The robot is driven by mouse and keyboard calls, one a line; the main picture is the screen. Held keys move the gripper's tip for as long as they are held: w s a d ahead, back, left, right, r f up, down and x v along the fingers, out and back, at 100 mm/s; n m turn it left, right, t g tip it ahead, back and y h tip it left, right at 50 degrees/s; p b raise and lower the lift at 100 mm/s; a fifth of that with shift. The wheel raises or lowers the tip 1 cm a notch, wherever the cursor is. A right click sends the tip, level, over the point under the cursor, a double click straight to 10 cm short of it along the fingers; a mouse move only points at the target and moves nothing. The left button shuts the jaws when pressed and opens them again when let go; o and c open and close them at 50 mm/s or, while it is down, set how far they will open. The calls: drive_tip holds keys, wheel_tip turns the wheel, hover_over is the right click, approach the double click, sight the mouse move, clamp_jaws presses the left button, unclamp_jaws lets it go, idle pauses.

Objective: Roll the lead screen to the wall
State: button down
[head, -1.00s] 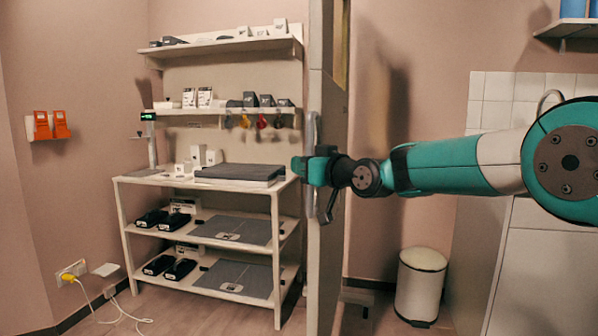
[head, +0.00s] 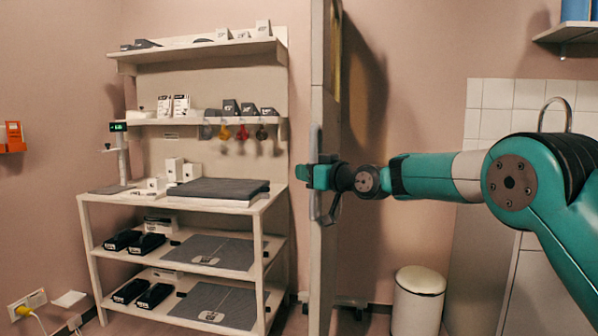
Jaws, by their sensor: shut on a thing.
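The lead screen (head: 326,90) stands upright in the middle of the head view, seen nearly edge-on as a tall grey panel with a yellowish window strip near its top right. A metal handle (head: 315,143) runs down its near edge. My gripper (head: 318,177) is shut on this handle, with the arm reaching in from the right. The fingers partly hide the handle's middle. The screen's foot is cut off by the lower picture edge. The pink wall (head: 400,100) is behind the screen.
A white shelf rack (head: 262,250) with plates and black devices stands close left of the screen. A white bin (head: 417,303) stands right, by the tiled counter. Cables and a socket (head: 27,303) are at lower left.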

drive_tip(key=shift+w+d+r, duration=0.15)
drive_tip(key=shift+w+d, duration=0.05)
drive_tip(key=c, duration=1.3)
unclamp_jaws()
drive_tip(key=shift+w, duration=0.1)
drive_tip(key=b+v, duration=0.2)
drive_tip(key=v, duration=1.5)
drive_tip(key=shift+s, duration=0.3)
